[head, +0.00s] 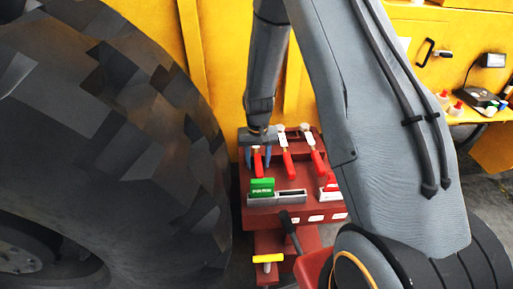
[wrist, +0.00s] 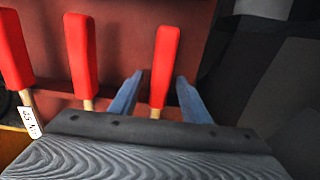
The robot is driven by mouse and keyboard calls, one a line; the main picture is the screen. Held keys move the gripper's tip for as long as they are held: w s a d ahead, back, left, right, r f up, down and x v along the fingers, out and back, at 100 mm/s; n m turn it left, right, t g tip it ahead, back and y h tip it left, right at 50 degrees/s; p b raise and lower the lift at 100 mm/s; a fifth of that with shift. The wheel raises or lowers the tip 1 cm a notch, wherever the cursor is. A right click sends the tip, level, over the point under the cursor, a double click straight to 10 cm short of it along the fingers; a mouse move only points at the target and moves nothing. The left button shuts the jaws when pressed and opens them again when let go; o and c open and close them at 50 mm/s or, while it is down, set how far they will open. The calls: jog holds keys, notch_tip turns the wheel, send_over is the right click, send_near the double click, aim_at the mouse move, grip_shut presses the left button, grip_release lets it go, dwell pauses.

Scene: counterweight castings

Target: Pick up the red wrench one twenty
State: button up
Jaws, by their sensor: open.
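Three red-handled wrenches lie side by side on a dark red cart top (head: 304,206). In the head view, the left wrench (head: 257,162) is between the blue fingers of my gripper (head: 258,157), and the middle wrench (head: 287,162) and right wrench (head: 318,162) lie clear of it. In the wrist view, one red handle (wrist: 165,60) stands between the spread fingertips of my gripper (wrist: 158,92), with gaps on both sides. Its tag is hidden behind the gripper body. The farthest-left handle (wrist: 14,48) has a white tag, hard to read. I cannot tell which wrench is one twenty.
A green block (head: 262,187) stands in a grey holder (head: 290,197) in front of the wrenches, with a red-and-white item (head: 329,188) to its right. A huge black tyre (head: 130,130) is close on the left. A yellow machine body (head: 222,50) is behind.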

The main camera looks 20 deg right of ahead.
jog(key=shift+f, duration=0.6)
grip_shut()
dwell(1.1)
